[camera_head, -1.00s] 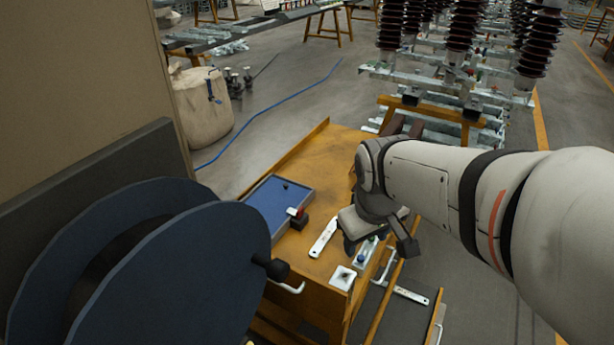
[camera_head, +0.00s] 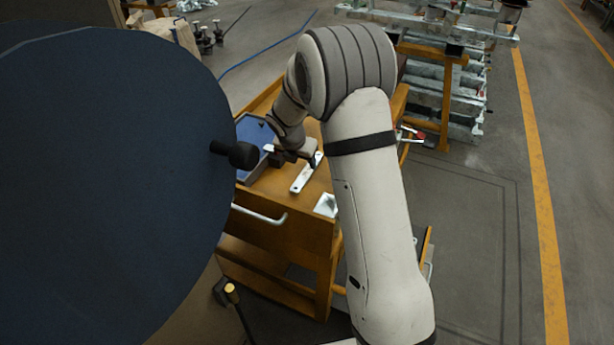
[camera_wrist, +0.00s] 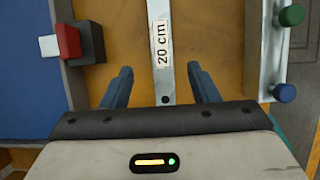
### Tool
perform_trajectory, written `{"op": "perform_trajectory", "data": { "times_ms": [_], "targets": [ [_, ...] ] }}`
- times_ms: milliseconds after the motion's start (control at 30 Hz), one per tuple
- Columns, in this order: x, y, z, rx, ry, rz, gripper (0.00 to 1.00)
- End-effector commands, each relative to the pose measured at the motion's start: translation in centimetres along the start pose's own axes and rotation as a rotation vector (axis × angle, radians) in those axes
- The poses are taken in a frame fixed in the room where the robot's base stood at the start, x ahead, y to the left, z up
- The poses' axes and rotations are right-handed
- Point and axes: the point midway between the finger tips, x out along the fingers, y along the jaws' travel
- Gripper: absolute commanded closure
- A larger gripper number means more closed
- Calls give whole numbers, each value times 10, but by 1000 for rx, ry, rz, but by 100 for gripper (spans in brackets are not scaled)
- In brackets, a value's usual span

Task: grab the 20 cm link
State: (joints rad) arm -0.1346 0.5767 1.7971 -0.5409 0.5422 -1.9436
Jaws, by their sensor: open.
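The 20 cm link (camera_wrist: 162,62) is a pale flat metal bar with a "20 cm" label and a small hole at its near end. It lies on the orange-brown bench top, and in the head view the bar (camera_head: 306,173) lies beside my gripper. In the wrist view my gripper (camera_wrist: 160,82) is open, with one blue finger on each side of the bar's near end. Neither finger visibly touches the bar. In the head view my gripper (camera_head: 290,155) is above the bench, partly hidden by my own wrist.
A blue tray (camera_wrist: 32,80) with a red-and-black block (camera_wrist: 72,42) at its edge lies left of the link. A metal bracket with green and blue knobs (camera_wrist: 290,16) stands to the right. A white square plate (camera_head: 326,205) sits near the bench front. A large dark reel (camera_head: 110,190) fills the left.

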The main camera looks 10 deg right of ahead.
Motion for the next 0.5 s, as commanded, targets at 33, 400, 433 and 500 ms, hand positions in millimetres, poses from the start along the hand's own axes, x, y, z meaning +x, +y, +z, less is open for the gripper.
{"op": "perform_trajectory", "data": {
  "times_ms": [33,400,433,500],
  "targets": [
    [8,0,0,-1,1,-1,45],
    [49,-2,2,2,1,-1,45],
    [54,-3,2,2,2,-1,45],
    [64,-3,2,2,2,-1,45]
  ]
}}
